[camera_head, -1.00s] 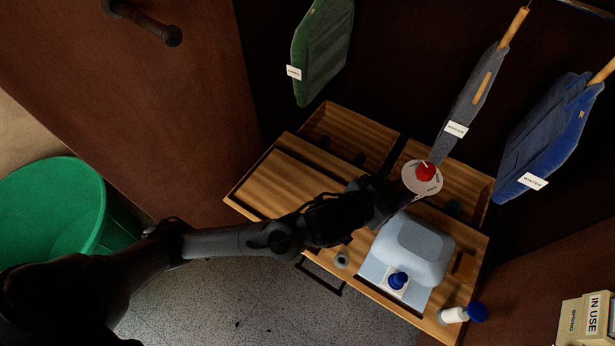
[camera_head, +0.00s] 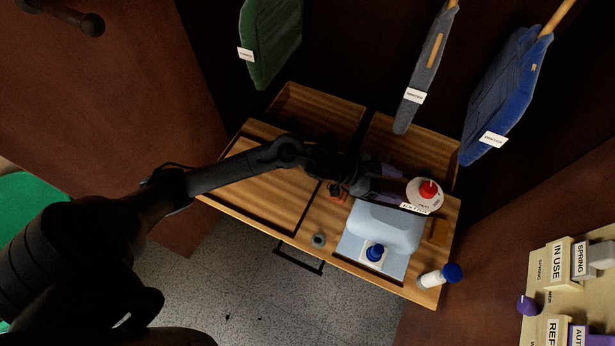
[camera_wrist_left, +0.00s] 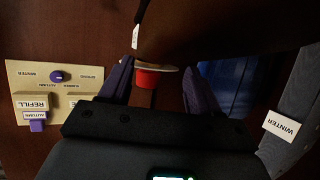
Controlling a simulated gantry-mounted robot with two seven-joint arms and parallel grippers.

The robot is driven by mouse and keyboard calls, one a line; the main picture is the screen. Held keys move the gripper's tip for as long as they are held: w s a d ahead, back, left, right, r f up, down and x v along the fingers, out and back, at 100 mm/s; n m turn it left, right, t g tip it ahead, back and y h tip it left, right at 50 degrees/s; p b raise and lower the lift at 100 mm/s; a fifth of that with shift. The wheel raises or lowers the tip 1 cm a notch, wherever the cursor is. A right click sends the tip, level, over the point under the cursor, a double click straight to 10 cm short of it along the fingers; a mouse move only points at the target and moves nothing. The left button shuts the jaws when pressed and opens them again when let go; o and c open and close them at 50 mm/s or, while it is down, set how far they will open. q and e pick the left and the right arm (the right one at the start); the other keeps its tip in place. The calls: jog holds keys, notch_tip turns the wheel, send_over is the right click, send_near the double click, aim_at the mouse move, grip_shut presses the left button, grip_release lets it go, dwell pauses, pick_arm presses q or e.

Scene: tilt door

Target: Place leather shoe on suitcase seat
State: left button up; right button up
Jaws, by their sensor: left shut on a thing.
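I see no leather shoe and no suitcase seat in either view. My left gripper (camera_head: 402,187) is shut on a round white dial-like piece (camera_head: 421,202) with a red knob (camera_head: 428,189). It holds the piece above the right part of a wooden cabinet (camera_head: 285,195), near a pale blue jug. In the left wrist view, a red part (camera_wrist_left: 146,80) shows between the two purple-grey fingers of my left gripper (camera_wrist_left: 158,70). The exact contact of the fingers with the piece is hard to make out. My right gripper is not in view.
Green (camera_head: 270,40), grey (camera_head: 421,75) and blue (camera_head: 505,95) labelled garments hang behind. A labelled board (camera_head: 538,290) is at right. A green bin (camera_head: 25,215) is at left.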

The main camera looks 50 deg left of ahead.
pick_arm(q)
jog(key=shift+m+g+h, duration=0.5)
jog(key=shift+m+g, duration=0.1)
jog(key=shift+g, duration=0.1)
jog(key=s+a+f, duration=0.1)
jog(key=a+f, duration=0.1)
jog(key=a, duration=0.1)
jog(key=s+a+f, duration=0.1)
jog(key=a+f, duration=0.2)
jog(key=a, duration=0.1)
jog(key=s+a+f+b, duration=0.1)
jog(key=s+a+f, duration=0.1)
jog(key=a+f, duration=0.1)
jog(key=shift+a, duration=0.25)
jog(key=shift+s+a+f+b, duration=1.6)
jog(key=shift+a+f, duration=1.3)
jog(key=shift+a, duration=0.85)
jog(key=shift+s+a+f+b, duration=1.2)
jog(key=shift+s+a+f, duration=0.65)
jog(key=shift+a+f, duration=1.5)
jog(key=shift+s+a+f+b, duration=1.6)
jog(key=shift+a+f, duration=0.85)
jog(key=shift+a, duration=1.75)
jog(key=shift+s+f, duration=0.1)
jog(key=shift+s, duration=0.05)
jog(key=o, duration=1.7)
jog(key=shift+c, duration=0.2)
